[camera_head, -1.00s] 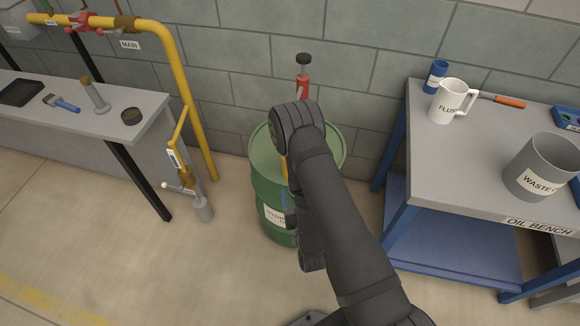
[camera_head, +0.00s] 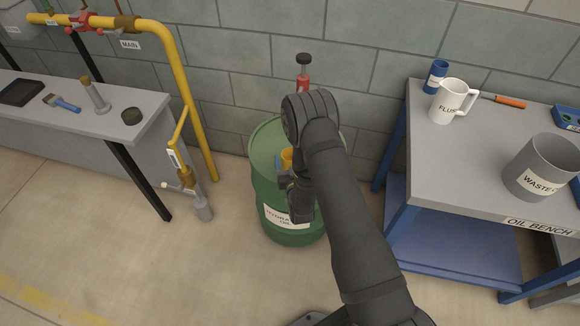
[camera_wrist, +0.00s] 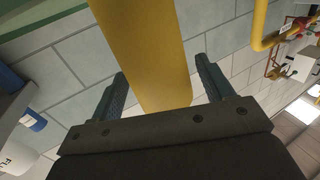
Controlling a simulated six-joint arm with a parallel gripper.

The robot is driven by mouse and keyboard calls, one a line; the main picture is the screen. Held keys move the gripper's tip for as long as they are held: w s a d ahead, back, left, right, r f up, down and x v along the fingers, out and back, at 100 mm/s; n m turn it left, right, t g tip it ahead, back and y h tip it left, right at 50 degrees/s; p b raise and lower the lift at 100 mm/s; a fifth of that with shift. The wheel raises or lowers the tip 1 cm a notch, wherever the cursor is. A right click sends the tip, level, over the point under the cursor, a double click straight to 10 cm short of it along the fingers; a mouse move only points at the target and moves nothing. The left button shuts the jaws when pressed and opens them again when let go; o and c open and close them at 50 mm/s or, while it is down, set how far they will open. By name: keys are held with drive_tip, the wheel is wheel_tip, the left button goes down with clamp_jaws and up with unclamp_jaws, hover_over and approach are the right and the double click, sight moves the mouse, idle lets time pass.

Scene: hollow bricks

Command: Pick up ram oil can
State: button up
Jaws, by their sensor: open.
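A yellow cylinder, likely the ram oil can, shows as a small part (camera_head: 287,157) above the green drum's top, mostly hidden behind my arm. In the wrist view the yellow body (camera_wrist: 145,45) is large and runs down from the top edge between my fingers. I can read no label on it. My gripper (camera_wrist: 160,72) is open, with one blue-grey finger on each side of the yellow body. A gap shows by each finger. In the head view my gripper is largely hidden by my own arm.
The green drum (camera_head: 268,205) stands against the block wall, with a red pump (camera_head: 302,82) behind my arm. The oil bench (camera_head: 430,185) at right holds a flush jug (camera_head: 447,103), a blue can (camera_head: 435,76) and a waste bucket (camera_head: 540,165). A yellow pipe (camera_head: 180,70) stands left.

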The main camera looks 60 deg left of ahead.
sight(287, 153)
drive_tip(key=shift+x, duration=1.15)
drive_tip(key=c, duration=1.4)
